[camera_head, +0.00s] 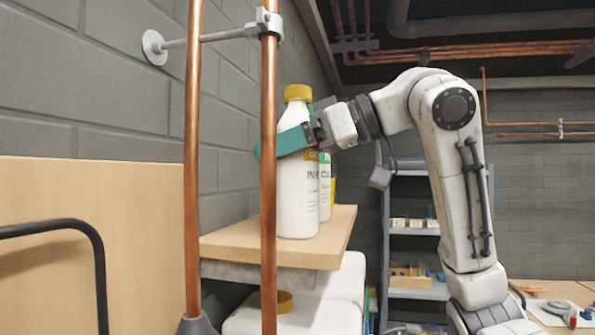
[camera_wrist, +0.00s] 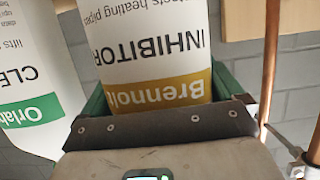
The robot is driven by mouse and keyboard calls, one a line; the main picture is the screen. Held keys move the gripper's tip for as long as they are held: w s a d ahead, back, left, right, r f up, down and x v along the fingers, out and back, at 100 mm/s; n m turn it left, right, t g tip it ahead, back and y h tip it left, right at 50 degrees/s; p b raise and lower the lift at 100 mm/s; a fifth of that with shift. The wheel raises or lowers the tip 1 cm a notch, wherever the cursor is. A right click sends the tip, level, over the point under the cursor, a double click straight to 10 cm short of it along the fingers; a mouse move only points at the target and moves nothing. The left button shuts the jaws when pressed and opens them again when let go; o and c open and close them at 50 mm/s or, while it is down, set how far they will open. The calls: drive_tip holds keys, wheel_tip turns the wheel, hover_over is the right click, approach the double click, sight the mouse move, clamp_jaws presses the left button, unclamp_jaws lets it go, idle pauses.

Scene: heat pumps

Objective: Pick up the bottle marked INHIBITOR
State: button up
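The INHIBITOR bottle (camera_head: 297,205) is white with a yellow cap and a gold label band. It stands upright at the shelf board (camera_head: 330,233) in the head view; I cannot tell whether its base touches the board. My gripper (camera_head: 284,143) reaches it from the right, with green fingers around its upper body. In the wrist view the bottle's label (camera_wrist: 155,50) is upside down, reading INHIBITOR, between both fingers of my gripper (camera_wrist: 165,95), with no clear gap. A similar white bottle with a green band (camera_head: 325,180), marked CLE..., stands behind it and shows at left in the wrist view (camera_wrist: 30,90).
Two vertical copper pipes (camera_head: 193,130) (camera_head: 268,210) rise in front of the shelf; the nearer one passes close to my fingertips. A grey block wall (camera_head: 110,90) lies behind on the left. White containers (camera_head: 320,312) sit below the board. A shelf rack (camera_head: 412,230) stands farther back.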

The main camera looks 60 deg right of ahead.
drive_tip(key=c, duration=0.6)
drive_tip(key=shift+r, duration=0.1)
drive_tip(key=shift+c, duration=0.4)
drive_tip(key=shift+r, duration=0.1)
